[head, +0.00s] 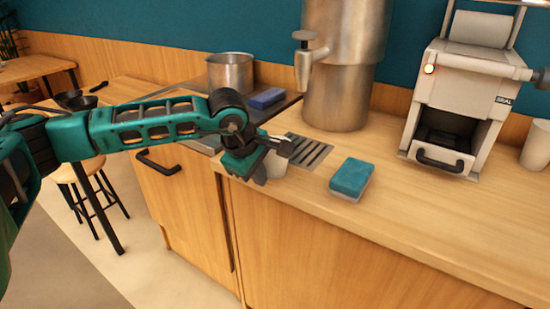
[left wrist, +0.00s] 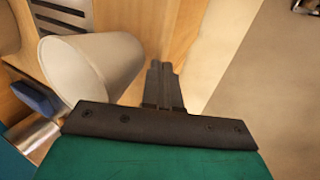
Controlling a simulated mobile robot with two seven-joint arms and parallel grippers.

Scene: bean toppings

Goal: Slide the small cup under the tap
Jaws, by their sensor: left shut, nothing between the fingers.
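The small cup (head: 275,166) is pale grey and stands at the counter's front edge, left of the slotted drip tray (head: 313,155). My left gripper covers part of it in the head view. In the left wrist view the cup (left wrist: 88,68) is large, left of the fingers. The tap (head: 304,52) juts from the tall metal dispenser (head: 340,95), above and behind the cup. My left gripper (head: 287,146) is shut and empty, its fingers close beside the cup; I cannot tell if they touch. The fingers also show in the left wrist view (left wrist: 163,88). My right gripper is out of view.
A teal sponge (head: 351,177) lies right of the drip tray. A metal pot (head: 230,72) and a blue block (head: 267,98) are behind my left arm. A grey machine (head: 462,95) and a white cup (head: 537,146) stand at right. The front right counter (head: 430,215) is clear.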

